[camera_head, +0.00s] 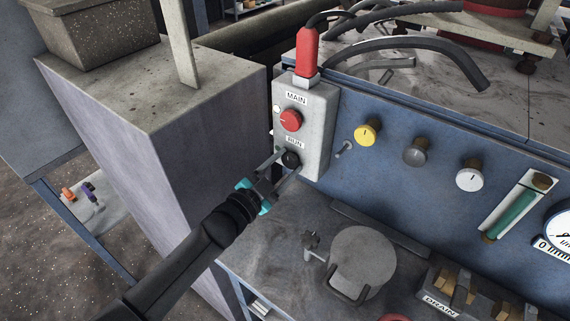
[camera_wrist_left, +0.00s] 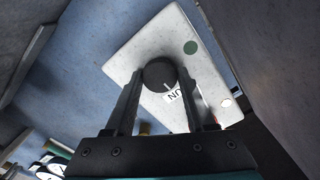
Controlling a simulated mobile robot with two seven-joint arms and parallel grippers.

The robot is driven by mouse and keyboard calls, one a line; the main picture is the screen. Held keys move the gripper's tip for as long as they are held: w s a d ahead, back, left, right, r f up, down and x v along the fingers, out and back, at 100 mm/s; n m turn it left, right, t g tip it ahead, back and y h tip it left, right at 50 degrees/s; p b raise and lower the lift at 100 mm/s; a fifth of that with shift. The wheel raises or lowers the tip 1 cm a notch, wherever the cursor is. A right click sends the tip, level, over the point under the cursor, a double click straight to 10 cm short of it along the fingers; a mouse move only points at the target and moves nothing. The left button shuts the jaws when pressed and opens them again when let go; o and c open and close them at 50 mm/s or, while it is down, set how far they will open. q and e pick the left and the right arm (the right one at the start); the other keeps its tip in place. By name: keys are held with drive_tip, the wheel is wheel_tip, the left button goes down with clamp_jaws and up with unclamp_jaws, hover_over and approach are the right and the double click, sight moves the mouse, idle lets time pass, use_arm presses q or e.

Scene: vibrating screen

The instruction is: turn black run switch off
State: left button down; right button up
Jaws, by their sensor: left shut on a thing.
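The black run switch (camera_head: 291,159) is a round knob low on a grey control box (camera_head: 318,130), under the RUN label. A red MAIN knob (camera_head: 290,120) sits above it. In the left wrist view the black switch (camera_wrist_left: 160,74) has a white pointer line aimed toward the RUN label. My left gripper (camera_head: 279,166) has its fingers on either side of the black switch and is shut on it; the fingers (camera_wrist_left: 165,92) also show in the wrist view. My right gripper is in neither view.
The box is on a blue panel (camera_head: 400,115) with a yellow knob (camera_head: 367,133), a grey knob (camera_head: 416,152) and a white knob (camera_head: 470,178). A round grey lid (camera_head: 363,255) with a handle is below. A concrete block (camera_head: 190,140) stands left of my gripper.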

use_arm(q)
drive_tip(key=shift+m, duration=0.4)
drive_tip(key=shift+c, duration=1.2)
unclamp_jaws()
drive_tip(key=shift+s, duration=0.1)
drive_tip(key=p+v, duration=0.1)
drive_tip(key=v, duration=1.4)
drive_tip(key=shift+p, duration=0.35)
drive_tip(key=shift+a, duration=0.1)
